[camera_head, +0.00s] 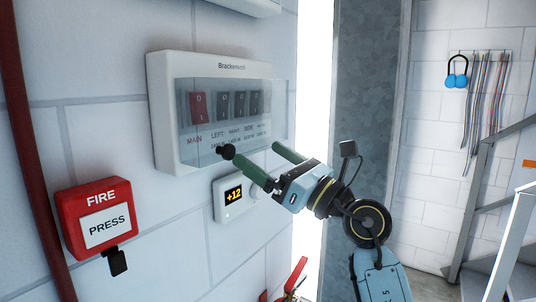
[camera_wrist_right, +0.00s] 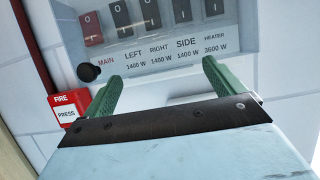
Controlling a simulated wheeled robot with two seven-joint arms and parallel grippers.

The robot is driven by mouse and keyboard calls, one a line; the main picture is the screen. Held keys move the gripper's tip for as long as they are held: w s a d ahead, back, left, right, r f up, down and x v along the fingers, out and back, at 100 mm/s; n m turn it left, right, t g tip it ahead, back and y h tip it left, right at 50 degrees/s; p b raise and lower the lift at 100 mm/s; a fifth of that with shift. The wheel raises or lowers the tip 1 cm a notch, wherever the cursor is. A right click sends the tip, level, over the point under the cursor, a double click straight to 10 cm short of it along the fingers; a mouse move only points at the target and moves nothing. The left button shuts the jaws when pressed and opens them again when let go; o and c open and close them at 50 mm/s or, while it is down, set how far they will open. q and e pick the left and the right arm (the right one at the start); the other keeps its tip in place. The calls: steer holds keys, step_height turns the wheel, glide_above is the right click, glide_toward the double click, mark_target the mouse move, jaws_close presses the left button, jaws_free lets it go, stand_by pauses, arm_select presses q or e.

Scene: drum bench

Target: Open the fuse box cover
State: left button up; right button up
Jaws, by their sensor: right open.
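The white fuse box (camera_head: 165,120) is on the wall in the head view, with a clear cover (camera_head: 272,105) over a red MAIN switch (camera_head: 198,107) and several dark switches. A black knob (camera_head: 226,151) is at the cover's lower edge; it also shows in the right wrist view (camera_wrist_right: 88,72). My right gripper (camera_head: 258,156) is open just below the cover, its green fingers pointing at the box. In the head view one fingertip is close to the knob; I cannot tell whether they touch. In the wrist view the knob lies outside the fingers, to the left. My left gripper is out of view.
A red fire button box (camera_head: 88,200) is on the wall at lower left, beside a red pipe (camera_head: 30,140). A small display reading +12 (camera_head: 233,195) is under the fuse box, close below my right gripper. A red-handled valve (camera_head: 295,275) is lower down. Stair rails (camera_head: 480,200) stand at right.

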steer(key=c, duration=1.4)
steer(key=shift+r, duration=0.1)
